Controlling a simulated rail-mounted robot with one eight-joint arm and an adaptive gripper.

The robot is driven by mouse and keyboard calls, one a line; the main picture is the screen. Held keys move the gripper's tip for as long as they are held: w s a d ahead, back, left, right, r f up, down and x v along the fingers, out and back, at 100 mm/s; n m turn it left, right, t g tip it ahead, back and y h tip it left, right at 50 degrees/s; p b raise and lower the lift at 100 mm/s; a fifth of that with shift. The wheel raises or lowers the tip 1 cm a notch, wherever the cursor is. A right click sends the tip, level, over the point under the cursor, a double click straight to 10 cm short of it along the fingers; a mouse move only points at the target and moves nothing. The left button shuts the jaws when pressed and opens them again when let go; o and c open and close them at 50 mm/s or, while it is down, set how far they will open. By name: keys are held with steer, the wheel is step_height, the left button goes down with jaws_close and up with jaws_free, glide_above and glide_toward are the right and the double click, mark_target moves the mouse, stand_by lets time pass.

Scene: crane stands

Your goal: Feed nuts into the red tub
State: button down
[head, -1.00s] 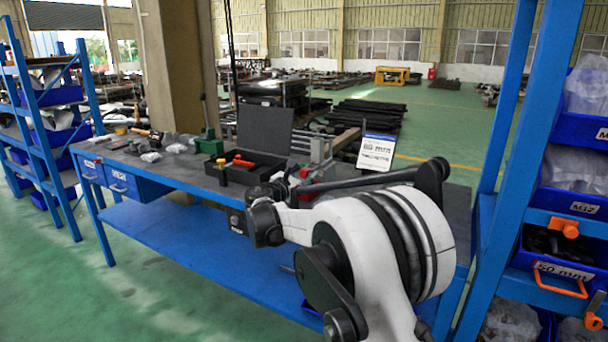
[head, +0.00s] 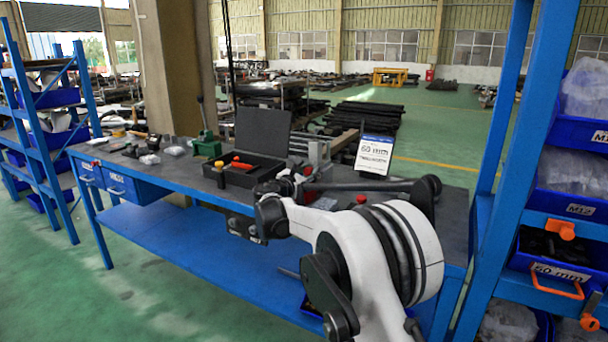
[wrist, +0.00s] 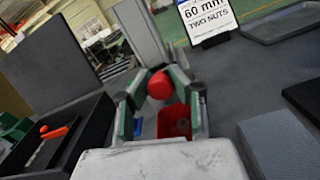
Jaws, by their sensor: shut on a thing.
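In the wrist view my gripper (wrist: 158,92) has its dark, green-padded fingers closed in on a round red piece (wrist: 159,85) at their tips. I cannot tell how high the held piece is above the tub. I cannot make out any loose nuts. In the head view my own arm hides most of the gripper area.
A sign (head: 375,155) stands on the bench; in the wrist view it reads "60 mm, two nuts". An open black case (head: 242,172) with an orange-red tool stands left of the gripper. A blue rack with bins (head: 572,207) is at the right. Flat dark trays (wrist: 278,140) lie right of the gripper.

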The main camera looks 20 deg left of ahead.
steer(key=shift+w, duration=0.1)
steer(key=c, duration=1.5)
jaws_free()
steer(key=shift+o, duration=0.2)
steer(key=s, duration=0.4)
steer(key=s+a, duration=0.1)
steer(key=s, duration=0.7)
steer(key=shift+a, duration=0.4)
steer(key=shift+w, duration=0.1)
